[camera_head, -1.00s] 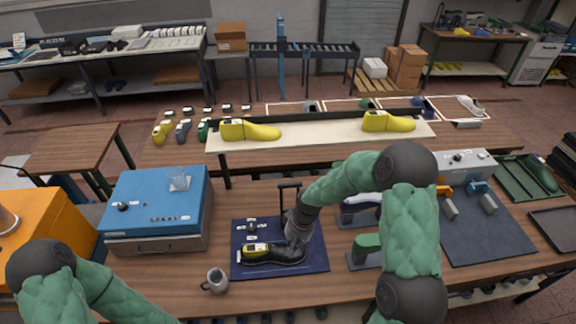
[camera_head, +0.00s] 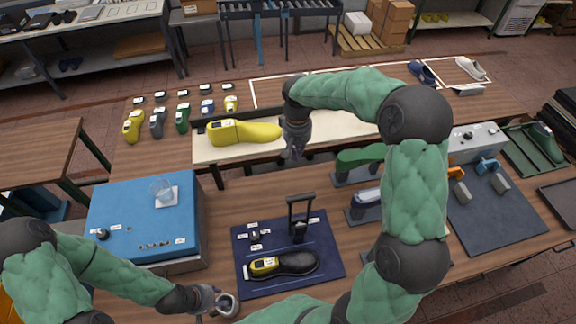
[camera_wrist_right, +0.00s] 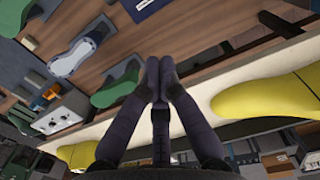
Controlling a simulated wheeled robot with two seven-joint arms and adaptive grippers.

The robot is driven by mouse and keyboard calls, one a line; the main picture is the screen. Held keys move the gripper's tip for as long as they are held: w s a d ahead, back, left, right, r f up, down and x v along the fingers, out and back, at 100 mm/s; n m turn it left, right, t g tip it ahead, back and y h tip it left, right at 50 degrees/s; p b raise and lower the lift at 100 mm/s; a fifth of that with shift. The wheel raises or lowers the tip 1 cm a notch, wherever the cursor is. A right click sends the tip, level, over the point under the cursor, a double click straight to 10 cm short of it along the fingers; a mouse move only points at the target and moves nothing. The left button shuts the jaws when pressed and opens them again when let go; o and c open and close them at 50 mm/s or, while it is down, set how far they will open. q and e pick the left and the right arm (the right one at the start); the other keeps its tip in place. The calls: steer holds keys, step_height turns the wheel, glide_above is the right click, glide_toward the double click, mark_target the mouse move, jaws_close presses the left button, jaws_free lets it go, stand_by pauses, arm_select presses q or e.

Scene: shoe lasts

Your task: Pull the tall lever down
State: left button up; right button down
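The tall black lever (camera_head: 301,212), with a crossbar on top, stands upright at the back of a dark blue mat (camera_head: 326,274). A black shoe last with a yellow top (camera_head: 284,265) lies in front of it on the mat. My right gripper (camera_head: 293,153) is beyond the lever, near the light board, apart from the lever. In the right wrist view its fingertips (camera_wrist_right: 159,72) meet with nothing visible between them.
Yellow lasts lie on the light board (camera_head: 210,156), one close to my right gripper. A blue-topped box (camera_head: 140,205) stands left of the mat. Green and blue-white lasts (camera_head: 362,156) on stands are right of it. The table between box and mat is clear.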

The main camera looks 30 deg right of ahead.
steer(key=s+a+f+b, duration=0.1)
steer(key=s+f+b, duration=0.3)
steer(key=f, duration=0.6)
steer(key=shift+s+f+b, duration=0.2)
steer(key=shift+b, duration=0.4)
stand_by(0.4)
